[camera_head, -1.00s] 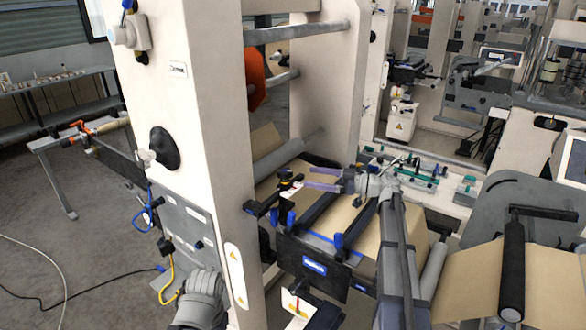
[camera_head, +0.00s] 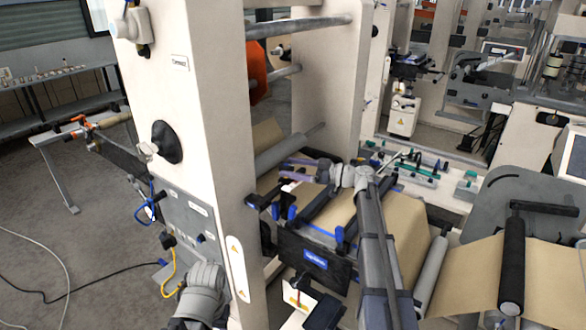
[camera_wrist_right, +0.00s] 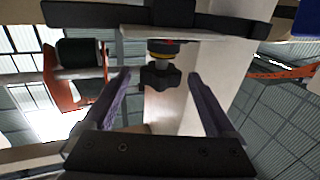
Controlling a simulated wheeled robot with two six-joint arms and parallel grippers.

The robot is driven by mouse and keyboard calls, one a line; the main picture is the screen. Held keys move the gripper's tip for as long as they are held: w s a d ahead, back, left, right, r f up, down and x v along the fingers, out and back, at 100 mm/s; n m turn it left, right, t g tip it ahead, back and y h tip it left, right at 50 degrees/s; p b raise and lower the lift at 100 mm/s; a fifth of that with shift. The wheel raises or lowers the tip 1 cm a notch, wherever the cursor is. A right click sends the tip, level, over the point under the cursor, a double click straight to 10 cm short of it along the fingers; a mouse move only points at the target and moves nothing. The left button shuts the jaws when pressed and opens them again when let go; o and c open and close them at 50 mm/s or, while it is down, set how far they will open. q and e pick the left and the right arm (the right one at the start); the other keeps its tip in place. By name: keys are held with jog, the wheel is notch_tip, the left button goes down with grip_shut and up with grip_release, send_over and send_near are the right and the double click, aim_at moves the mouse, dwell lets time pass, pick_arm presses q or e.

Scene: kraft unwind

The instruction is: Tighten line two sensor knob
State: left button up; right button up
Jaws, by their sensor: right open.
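In the right wrist view, a black lobed knob (camera_wrist_right: 160,76) sits under a dark sensor body with a yellowish ring (camera_wrist_right: 168,48). My right gripper (camera_wrist_right: 159,76) is open, with one purple finger on each side of the knob in the picture. A gap shows on both sides, so neither finger touches it. How deep the knob lies between the fingertips I cannot tell. In the head view, my right gripper (camera_head: 286,169) is over the web unit near the frame's inner side, and the knob cannot be made out there. My left gripper is not seen.
A tall cream machine frame (camera_head: 188,120) stands left of the gripper. Black rails with blue clamps (camera_head: 340,238) and kraft web (camera_head: 400,225) lie below and to the right. A grey roller (camera_head: 285,152) is close behind. An orange part (camera_wrist_right: 88,92) shows left in the wrist view.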

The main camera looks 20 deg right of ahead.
jog(key=c, duration=1.4)
jog(key=shift+o, duration=0.2)
